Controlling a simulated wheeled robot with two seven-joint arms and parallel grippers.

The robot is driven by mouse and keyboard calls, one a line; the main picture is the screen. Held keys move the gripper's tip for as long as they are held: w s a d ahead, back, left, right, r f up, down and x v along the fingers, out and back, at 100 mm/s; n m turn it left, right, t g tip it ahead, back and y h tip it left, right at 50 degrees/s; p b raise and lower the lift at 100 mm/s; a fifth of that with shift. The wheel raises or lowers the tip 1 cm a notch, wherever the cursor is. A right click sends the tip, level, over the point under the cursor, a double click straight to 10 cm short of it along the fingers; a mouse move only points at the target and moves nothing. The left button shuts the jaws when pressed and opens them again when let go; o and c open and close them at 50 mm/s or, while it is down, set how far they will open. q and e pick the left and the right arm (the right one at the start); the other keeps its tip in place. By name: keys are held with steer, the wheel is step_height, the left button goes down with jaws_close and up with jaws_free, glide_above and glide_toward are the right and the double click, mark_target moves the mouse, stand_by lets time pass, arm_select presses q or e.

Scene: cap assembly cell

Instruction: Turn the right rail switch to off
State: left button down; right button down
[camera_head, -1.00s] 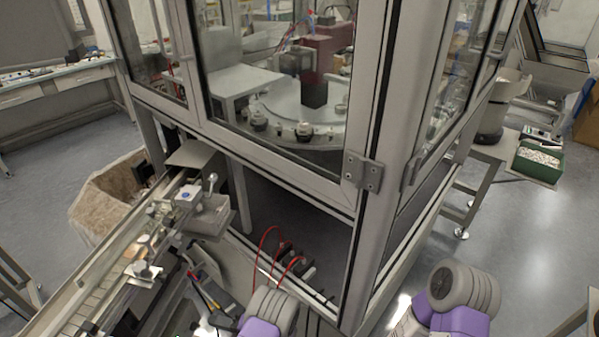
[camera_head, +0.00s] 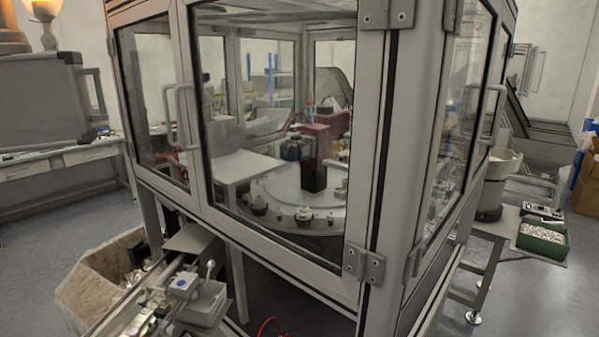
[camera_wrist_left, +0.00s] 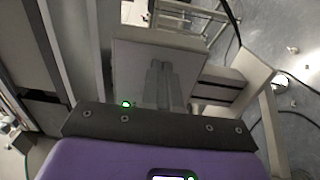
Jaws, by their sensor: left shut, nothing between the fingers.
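I cannot make out a switch clearly marked as the right rail switch. At the lower left of the head view, a rail (camera_head: 150,304) carries a small light block with a blue dot (camera_head: 184,284) and a ball-topped lever (camera_head: 210,268); I cannot tell whether either belongs to the switch. My left gripper (camera_wrist_left: 160,68) is out of the head view. In the left wrist view its two grey fingers are together and empty, in front of a pale grey surface (camera_wrist_left: 185,50). My right gripper is in neither current view.
A glass-walled machine enclosure (camera_head: 280,246) fills the middle of the head view. A cardboard bin (camera_head: 85,290) stands left of the rail. A green tray (camera_head: 542,238) of small parts lies on a side table at the right. Grey floor shows on both sides.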

arm_select(q)
steer(key=shift+s+f, duration=0.2)
steer(key=shift+s, duration=0.2)
stand_by(0.4)
steer(key=shift+a+f, duration=0.1)
steer(key=shift+f, duration=0.05)
steer(key=w+b+v, duration=0.1)
steer(key=b+v, duration=0.1)
steer(key=v, duration=0.4)
stand_by(0.9)
